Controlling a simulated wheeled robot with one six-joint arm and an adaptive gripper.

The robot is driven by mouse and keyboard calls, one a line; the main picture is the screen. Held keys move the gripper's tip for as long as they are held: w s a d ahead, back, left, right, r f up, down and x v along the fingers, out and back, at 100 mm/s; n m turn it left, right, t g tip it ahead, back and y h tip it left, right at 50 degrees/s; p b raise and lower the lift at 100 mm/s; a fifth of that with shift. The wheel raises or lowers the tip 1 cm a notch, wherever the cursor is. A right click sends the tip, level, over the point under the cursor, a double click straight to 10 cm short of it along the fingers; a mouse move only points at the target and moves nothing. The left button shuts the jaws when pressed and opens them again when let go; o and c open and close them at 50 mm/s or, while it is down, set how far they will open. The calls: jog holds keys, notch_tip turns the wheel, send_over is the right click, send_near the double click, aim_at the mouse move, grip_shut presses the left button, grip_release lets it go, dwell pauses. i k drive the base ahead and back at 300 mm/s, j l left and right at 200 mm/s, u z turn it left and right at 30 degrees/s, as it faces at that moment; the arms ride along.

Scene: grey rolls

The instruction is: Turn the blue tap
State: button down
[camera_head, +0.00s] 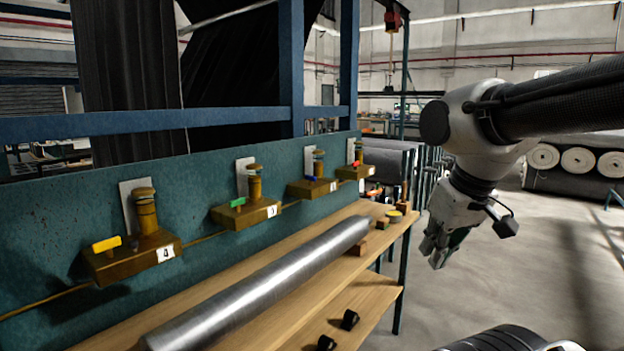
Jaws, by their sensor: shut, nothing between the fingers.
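The blue tap (311,179) is a small blue handle on a brass-coloured block with a white label, fixed to the teal panel. It is third from the left in a row of taps. Its label is too small to read surely. My gripper (436,250) hangs at the right of the view, pointing down, with its fingers shut and empty. It is to the right of the blue tap and well apart from it, beyond the right edge of the wooden bench.
Taps with yellow (106,244), green (238,202) and red (357,163) handles share the teal panel (50,215). A long metal roll (265,285) lies on the wooden bench (300,303) in front of them. Small dark blocks sit on a lower shelf. Open floor (560,260) lies right.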

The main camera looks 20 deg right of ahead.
aim_at(311, 178)
jog(key=i+l, duration=0.3)
jog(key=i, duration=0.15)
jog(key=i+l, duration=0.3)
jog(key=i+z, duration=0.05)
jog(key=i, duration=0.05)
